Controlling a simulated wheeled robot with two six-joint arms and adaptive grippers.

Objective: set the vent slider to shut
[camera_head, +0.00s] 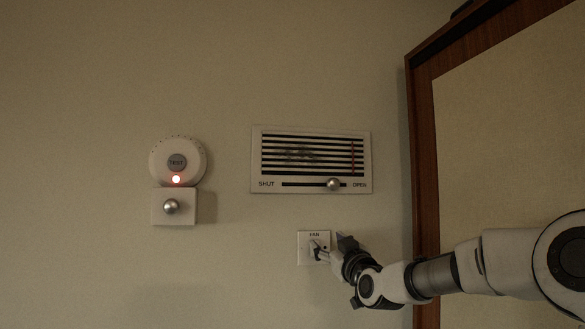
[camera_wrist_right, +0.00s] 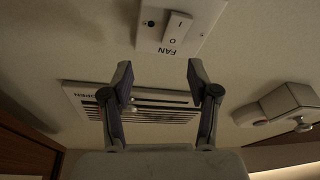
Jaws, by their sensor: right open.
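The vent panel (camera_head: 256,160) is a white plate with dark slats on the wall. Its slider knob (camera_head: 333,184) is a round metal ball on a dark slot below the slats. The slot reads SHUT at its left end and OPEN at its right; the knob sits nearer OPEN. My right gripper (camera_head: 330,246) is below the vent, in front of the fan switch plate, and holds nothing. My left gripper is out of view.
The FAN switch plate (camera_head: 303,250) is partly behind my right gripper and shows clearly in the wrist view (camera_wrist_right: 190,43). A round TEST device (camera_head: 160,160) with a red light and a knob box (camera_head: 157,211) are left. A wood-framed panel (camera_head: 424,150) stands right.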

